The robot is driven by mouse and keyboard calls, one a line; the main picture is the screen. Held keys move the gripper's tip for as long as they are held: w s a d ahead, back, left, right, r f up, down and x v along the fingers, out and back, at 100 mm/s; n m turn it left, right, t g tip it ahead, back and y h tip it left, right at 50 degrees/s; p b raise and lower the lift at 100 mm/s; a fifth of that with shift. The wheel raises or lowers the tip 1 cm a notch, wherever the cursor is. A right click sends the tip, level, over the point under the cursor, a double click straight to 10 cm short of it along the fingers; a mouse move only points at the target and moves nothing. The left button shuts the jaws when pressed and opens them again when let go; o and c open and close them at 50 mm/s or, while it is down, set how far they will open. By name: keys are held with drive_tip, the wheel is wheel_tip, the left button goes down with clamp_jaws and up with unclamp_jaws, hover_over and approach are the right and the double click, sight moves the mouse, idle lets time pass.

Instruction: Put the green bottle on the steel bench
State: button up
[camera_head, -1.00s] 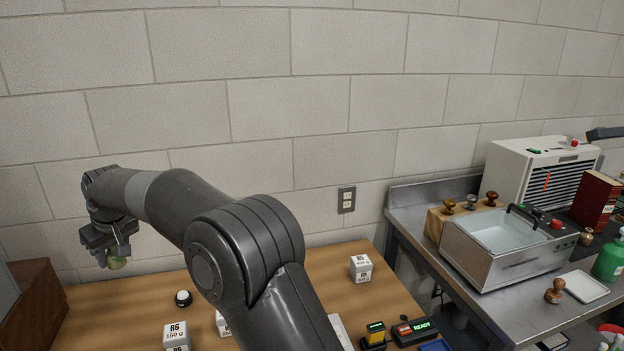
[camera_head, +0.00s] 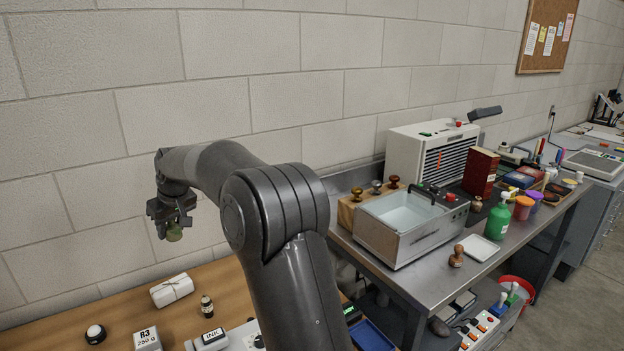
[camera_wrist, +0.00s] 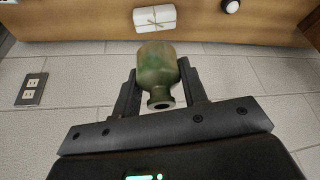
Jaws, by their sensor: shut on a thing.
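The green bottle (camera_wrist: 157,70) is between the two fingers of my gripper (camera_wrist: 160,95) in the wrist view. Its open mouth faces the wrist. In the head view my gripper (camera_head: 172,222) is shut on it, raised in front of the wall at the left, and only the lower part of the bottle (camera_head: 174,233) shows. The steel bench (camera_head: 425,270) stands at the right, apart from the gripper. A green pump bottle (camera_head: 496,221) also stands on the bench.
A metal water bath (camera_head: 410,241), a white machine (camera_head: 425,143), a dark red book (camera_head: 480,172), a wooden stamp (camera_head: 457,256) and a white tray (camera_head: 478,248) crowd the bench. The bench's front left part is bare. A wooden table (camera_head: 60,318) holds a white wrapped packet (camera_head: 171,290) and small items.

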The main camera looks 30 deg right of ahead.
drive_tip(key=s+d+m+h, duration=0.15)
drive_tip(key=s+d, duration=0.35)
drive_tip(key=d, duration=0.8)
drive_tip(key=s+d+m, duration=0.2)
drive_tip(key=s+d, duration=0.3)
drive_tip(key=d, duration=0.8)
drive_tip(key=s+d+m+h, duration=0.15)
drive_tip(key=s+d, duration=0.35)
drive_tip(key=d, duration=0.8)
drive_tip(key=s+d+m+h, duration=0.1)
drive_tip(key=s+d+m, duration=0.1)
drive_tip(key=s+d, duration=0.65)
drive_tip(key=s+d+m, duration=0.2)
drive_tip(key=s+d, duration=0.2)
drive_tip(key=s, duration=0.9)
drive_tip(key=s+d+m+h, duration=0.1)
drive_tip(key=s+d+m, duration=0.1)
drive_tip(key=s+d, duration=0.7)
drive_tip(key=w+a+f, duration=0.1)
drive_tip(key=w+f, duration=0.2)
drive_tip(key=f, duration=0.1)
drive_tip(key=w+a+f, duration=0.1)
drive_tip(key=w+f, duration=0.2)
drive_tip(key=f, duration=0.1)
drive_tip(key=w+a+f, duration=0.1)
drive_tip(key=w+f, duration=0.2)
drive_tip(key=f, duration=0.1)
drive_tip(key=shift+a, duration=0.15)
drive_tip(key=shift+w+f, duration=0.4)
drive_tip(key=shift+f, duration=1.85)
